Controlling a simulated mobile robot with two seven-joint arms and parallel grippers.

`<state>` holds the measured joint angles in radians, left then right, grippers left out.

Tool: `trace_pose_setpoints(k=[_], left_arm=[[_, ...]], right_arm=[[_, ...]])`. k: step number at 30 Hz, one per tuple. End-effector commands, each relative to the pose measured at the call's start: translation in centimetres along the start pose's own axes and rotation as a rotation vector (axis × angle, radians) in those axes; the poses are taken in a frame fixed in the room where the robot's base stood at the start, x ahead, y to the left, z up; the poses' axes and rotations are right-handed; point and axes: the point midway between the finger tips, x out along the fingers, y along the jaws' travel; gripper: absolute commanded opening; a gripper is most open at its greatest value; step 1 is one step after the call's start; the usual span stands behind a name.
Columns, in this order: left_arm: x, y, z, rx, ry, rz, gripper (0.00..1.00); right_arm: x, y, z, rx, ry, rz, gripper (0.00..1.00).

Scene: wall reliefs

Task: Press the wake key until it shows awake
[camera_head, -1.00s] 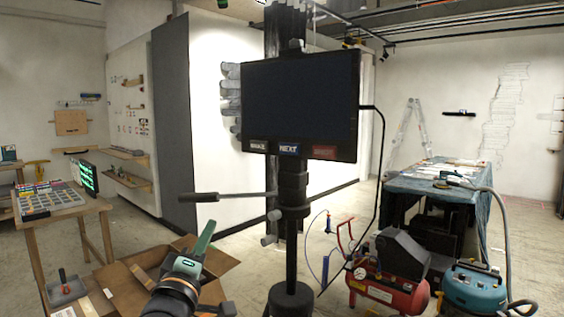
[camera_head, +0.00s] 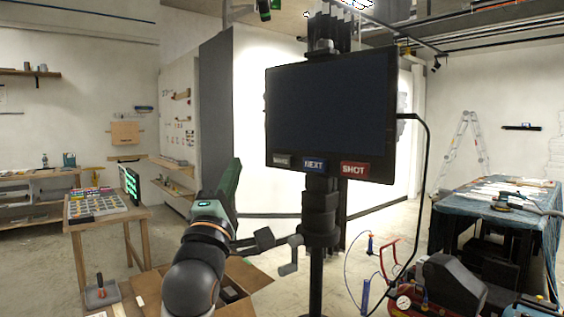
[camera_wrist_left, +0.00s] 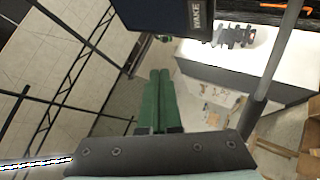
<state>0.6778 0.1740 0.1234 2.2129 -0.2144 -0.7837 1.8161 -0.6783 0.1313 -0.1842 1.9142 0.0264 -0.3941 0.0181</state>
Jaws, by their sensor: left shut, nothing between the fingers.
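A dark, blank monitor (camera_head: 330,105) stands on a black stand. Three keys run along its lower edge. The wake key (camera_head: 282,159) is the grey-black leftmost one, left of the blue NEXT key (camera_head: 313,164) and the red SHOT key (camera_head: 354,169). In the left wrist view, the wake key's "WAKE" lettering (camera_wrist_left: 197,15) shows at the top, right of the fingers. My left gripper (camera_head: 236,163) has green fingers, closed together and empty. It points up, left of the monitor's lower left corner and apart from the wake key. It also shows in the left wrist view (camera_wrist_left: 159,72). My right gripper is not seen.
A crank handle (camera_head: 290,256) sticks out from the stand below the screen. An open cardboard box (camera_head: 250,275) lies below my left arm. A table with a colourful tray (camera_head: 97,203) stands left. A cloth-covered table (camera_head: 490,205) and a red compressor (camera_head: 420,305) are right.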

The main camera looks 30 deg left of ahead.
Motion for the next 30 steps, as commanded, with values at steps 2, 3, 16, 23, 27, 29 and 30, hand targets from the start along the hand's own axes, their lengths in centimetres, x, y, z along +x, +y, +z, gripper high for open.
trace_pose_setpoints(k=[2,3,16,23,27,29,30], left_arm=[[0.3,-0.2,0.2,-0.001,-0.001,-0.001,0.00],[0.5,-0.4,0.4,-0.002,-0.001,0.000,0.00],[4.5,-3.4,3.3,-0.002,0.000,-0.002,0.00],[5.8,-4.3,4.2,-0.001,0.000,-0.001,0.00],[6.0,-4.4,4.5,0.000,-0.001,0.000,0.00],[6.1,-4.4,4.5,0.000,-0.001,0.000,0.00],[6.1,-4.4,4.5,0.000,-0.001,0.000,0.00]], right_arm=[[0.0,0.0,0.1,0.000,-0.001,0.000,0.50],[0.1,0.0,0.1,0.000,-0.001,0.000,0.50],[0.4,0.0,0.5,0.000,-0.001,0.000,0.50],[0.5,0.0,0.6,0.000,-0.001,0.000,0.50],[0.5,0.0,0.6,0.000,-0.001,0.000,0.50],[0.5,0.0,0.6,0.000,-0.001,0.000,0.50],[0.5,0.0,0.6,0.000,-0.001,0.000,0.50]])
